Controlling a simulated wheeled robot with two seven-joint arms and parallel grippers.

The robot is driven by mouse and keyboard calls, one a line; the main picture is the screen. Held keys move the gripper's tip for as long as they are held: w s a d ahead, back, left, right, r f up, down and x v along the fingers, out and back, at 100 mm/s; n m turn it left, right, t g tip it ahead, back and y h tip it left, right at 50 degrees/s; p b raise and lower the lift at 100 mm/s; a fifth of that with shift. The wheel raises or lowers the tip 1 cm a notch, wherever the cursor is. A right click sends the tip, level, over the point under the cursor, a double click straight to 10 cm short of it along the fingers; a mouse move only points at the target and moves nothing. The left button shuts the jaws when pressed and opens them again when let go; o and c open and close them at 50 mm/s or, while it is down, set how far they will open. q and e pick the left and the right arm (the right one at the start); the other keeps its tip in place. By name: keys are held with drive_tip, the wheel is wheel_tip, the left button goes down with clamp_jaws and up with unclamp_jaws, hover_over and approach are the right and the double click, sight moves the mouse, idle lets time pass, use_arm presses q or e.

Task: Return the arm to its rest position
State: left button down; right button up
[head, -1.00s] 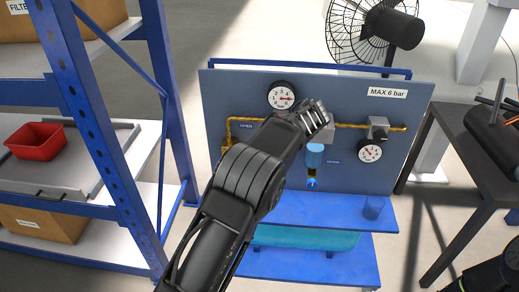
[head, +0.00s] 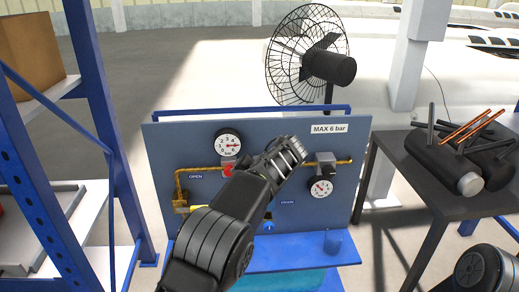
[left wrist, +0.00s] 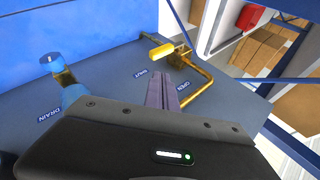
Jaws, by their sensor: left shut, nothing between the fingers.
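My left arm crosses the front of the blue-grey air panel (head: 350,150) in the head view, and its wrist covers part of the brass pipe. Its fingers are hidden there. In the left wrist view my left gripper (left wrist: 160,92) is shut and empty. Its fingertips appear apart from the yellow valve handle (left wrist: 163,52) and the brass pipe (left wrist: 203,78). A drain fitting (left wrist: 60,70) is at the left of that view. A dark part of my other arm shows at the bottom right of the head view; its gripper is out of view.
Two gauges, upper (head: 228,142) and lower (head: 320,187), are on the panel. A blue shelf rack (head: 93,120) stands left and a dark table (head: 405,150) right, with cylinders on top. A fan (head: 308,55) stands behind. The panel's blue ledge (head: 300,258) juts out below.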

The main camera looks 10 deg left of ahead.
use_arm(q)
drive_tip(key=s+d+f+m+g+h, duration=0.1)
drive_tip(key=s+f+h, duration=0.35)
drive_tip(key=f, duration=0.95)
drive_tip(key=s+d+f+m+g+h, duration=0.15)
drive_tip(key=s+f, duration=0.55)
drive_tip(key=f, duration=0.7)
drive_tip(key=s+d+f+n+h, duration=0.1)
drive_tip(key=s+d+f+h, duration=0.2)
drive_tip(key=s+f, duration=0.35)
drive_tip(key=s+d+f+n+h, duration=0.2)
drive_tip(key=s+d+f, duration=0.15)
drive_tip(key=s, duration=0.65)
drive_tip(key=s+d+r+n+h, duration=0.1)
drive_tip(key=s+d+n, duration=0.1)
drive_tip(key=s, duration=1)
drive_tip(key=shift+s+d+r+h, duration=0.3)
drive_tip(key=shift+d+r, duration=0.05)
drive_tip(key=shift+d, duration=0.55)
